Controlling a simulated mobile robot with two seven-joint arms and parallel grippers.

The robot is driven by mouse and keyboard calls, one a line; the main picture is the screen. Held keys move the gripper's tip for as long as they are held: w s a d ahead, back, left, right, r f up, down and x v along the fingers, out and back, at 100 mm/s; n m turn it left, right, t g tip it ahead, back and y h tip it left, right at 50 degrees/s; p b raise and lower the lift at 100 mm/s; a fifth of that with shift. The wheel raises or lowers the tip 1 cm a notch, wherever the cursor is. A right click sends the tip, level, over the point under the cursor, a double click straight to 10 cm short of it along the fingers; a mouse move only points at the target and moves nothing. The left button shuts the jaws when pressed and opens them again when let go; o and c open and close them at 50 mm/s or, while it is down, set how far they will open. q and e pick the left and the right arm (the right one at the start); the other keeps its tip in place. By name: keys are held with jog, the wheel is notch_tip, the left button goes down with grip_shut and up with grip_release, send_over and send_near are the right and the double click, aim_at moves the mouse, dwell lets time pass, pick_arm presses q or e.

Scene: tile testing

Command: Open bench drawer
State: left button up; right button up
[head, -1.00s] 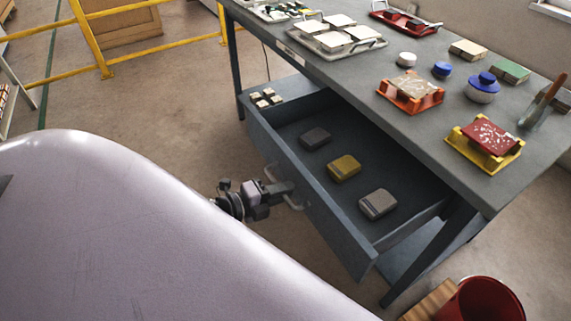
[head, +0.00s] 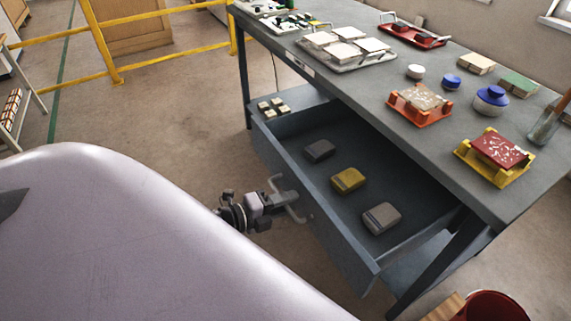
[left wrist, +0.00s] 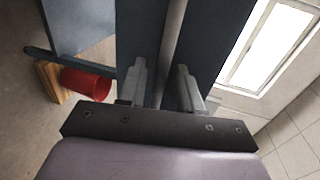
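The bench drawer (head: 335,232) is pulled well out from under the grey workbench (head: 385,92), so its inside shows. A grey block (head: 319,150), a yellow block (head: 348,180) and a lighter grey block (head: 382,218) lie in it. My left gripper (head: 282,200) is at the drawer's handle (head: 299,217) on the outer front face and appears shut on it. In the left wrist view the two fingers (left wrist: 164,85) stand slightly apart, with a pale strip between them. The grip itself is partly hidden. My right gripper is not in view.
Tile stands, white tiles on a tray (head: 379,57) and small jars stand on the bench top. A red bucket (head: 490,308) is on the floor at lower right. A yellow railing (head: 170,59) runs behind at left. Open floor lies left of the drawer.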

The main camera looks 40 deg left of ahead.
pick_arm(q)
jog(key=shift+s, duration=0.1)
jog(key=v, duration=0.7)
dwell(0.6)
jog(key=s+d+f+n+g+y, duration=0.1)
jog(key=s+d+f+n+g, duration=0.1)
jog(key=d+n, duration=0.4)
jog(key=s+d+f+n+g+y, duration=0.2)
jog(key=s+d+n, duration=0.3)
jog(key=n, duration=0.9)
jog(key=shift+s+d+f+y+p, duration=0.2)
jog(key=shift+d+f+y+p, duration=0.15)
jog(key=shift+d+f, duration=0.55)
